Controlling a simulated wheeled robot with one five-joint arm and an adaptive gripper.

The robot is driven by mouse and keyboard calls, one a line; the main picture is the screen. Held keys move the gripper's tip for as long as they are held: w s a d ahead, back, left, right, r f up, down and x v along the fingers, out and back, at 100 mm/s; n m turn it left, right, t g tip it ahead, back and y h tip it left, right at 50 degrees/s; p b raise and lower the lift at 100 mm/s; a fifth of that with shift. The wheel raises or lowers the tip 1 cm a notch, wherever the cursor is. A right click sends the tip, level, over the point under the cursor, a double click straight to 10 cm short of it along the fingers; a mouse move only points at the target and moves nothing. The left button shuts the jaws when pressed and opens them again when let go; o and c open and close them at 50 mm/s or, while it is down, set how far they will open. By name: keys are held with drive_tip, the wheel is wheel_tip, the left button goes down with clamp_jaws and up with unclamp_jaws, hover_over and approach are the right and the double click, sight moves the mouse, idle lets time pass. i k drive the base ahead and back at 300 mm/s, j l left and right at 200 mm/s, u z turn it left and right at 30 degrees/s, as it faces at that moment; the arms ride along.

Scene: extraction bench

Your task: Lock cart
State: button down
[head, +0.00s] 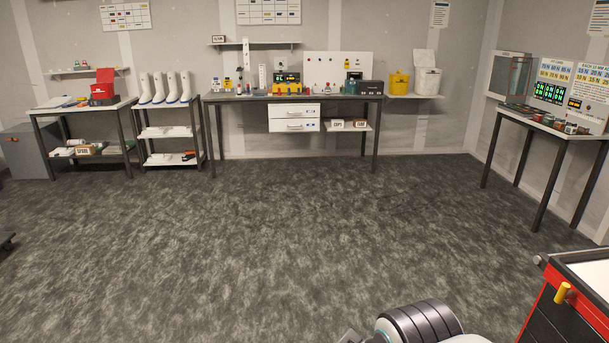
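A red and black cart (537,330) stands at the bottom right, cut off by the frame edges. It has a pale top panel with a dark rim. A yellow peg-like part (562,292) sticks out near its top left corner. Its wheels and lower body are out of view, so I cannot tell whether it is locked. Part of my own arm shows at the bottom edge, left of the cart. My gripper is not in view.
A long workbench (340,98) stands along the back wall. A side table (545,127) with displays stands at the right. A left table (75,108) and a boot rack (165,103) stand at the back left. The carpet (250,240) is clear in the middle.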

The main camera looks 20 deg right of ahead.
sight(563, 292)
drive_tip(key=z, duration=2.1)
